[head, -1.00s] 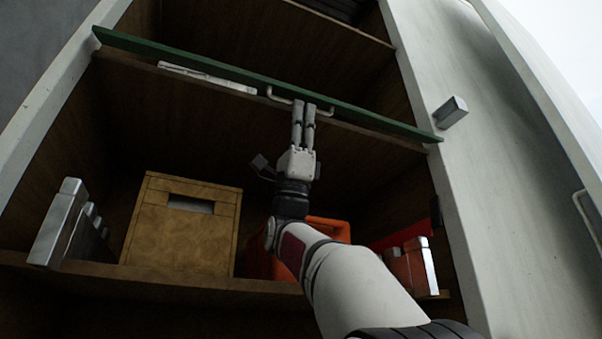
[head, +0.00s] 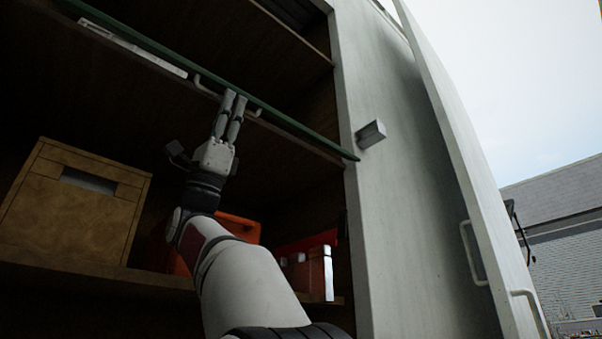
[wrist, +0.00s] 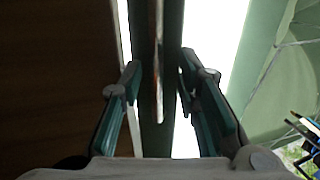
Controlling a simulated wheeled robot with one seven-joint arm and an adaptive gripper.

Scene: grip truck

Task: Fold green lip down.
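The green lip (head: 291,124) is a long, thin panel edge across the upper shelf opening in the head view. A pale bar handle (head: 205,87) is on its near side. My gripper (head: 235,95) is raised to the handle, its two fingers pointing up with a small gap between them. In the wrist view the green lip (wrist: 145,100) runs upright between the fingers (wrist: 158,78), with a thin pale strip along its middle. The fingers stand on either side with no clear grip on the handle. The exact contact is hidden.
A wooden box (head: 75,213) stands on the lower shelf, with an orange case (head: 238,228) behind my arm. A grey block (head: 371,134) sticks out from the pale cabinet side (head: 405,210). An open door (head: 470,170) with handles stands to the right.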

